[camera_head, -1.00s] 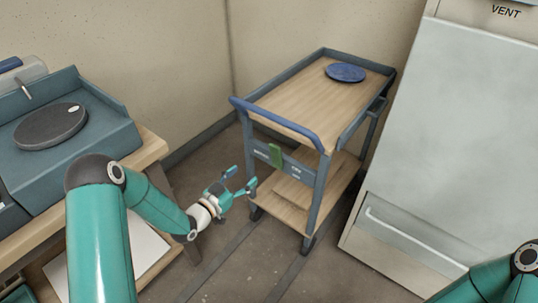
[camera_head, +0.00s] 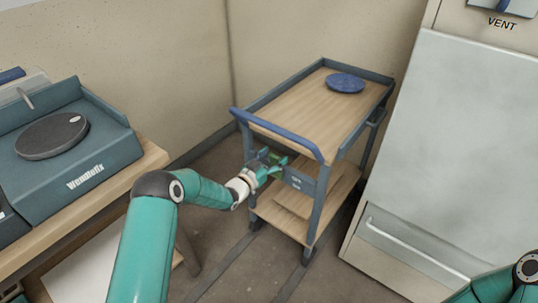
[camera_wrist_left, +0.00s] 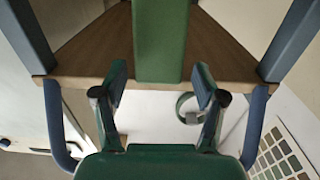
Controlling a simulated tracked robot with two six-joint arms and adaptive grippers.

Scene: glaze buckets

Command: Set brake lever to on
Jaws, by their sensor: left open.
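The brake lever is a green bar on the end panel of the trolley (camera_head: 318,205), under its blue handle. In the head view it is mostly hidden by my left gripper (camera_head: 270,159). In the left wrist view the green lever (camera_wrist_left: 161,40) stands upright, large and central. The fingers of my left gripper (camera_wrist_left: 160,85) are open, one on each side of the lever's line. I cannot tell whether they touch it. My right gripper is out of view.
A blue disc (camera_head: 345,83) lies on the trolley's top shelf. A bench with a teal wheel unit (camera_head: 85,160) stands at left. A large pale cabinet (camera_head: 455,150) stands close on the right. Bare floor (camera_head: 235,270) lies in front of the trolley.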

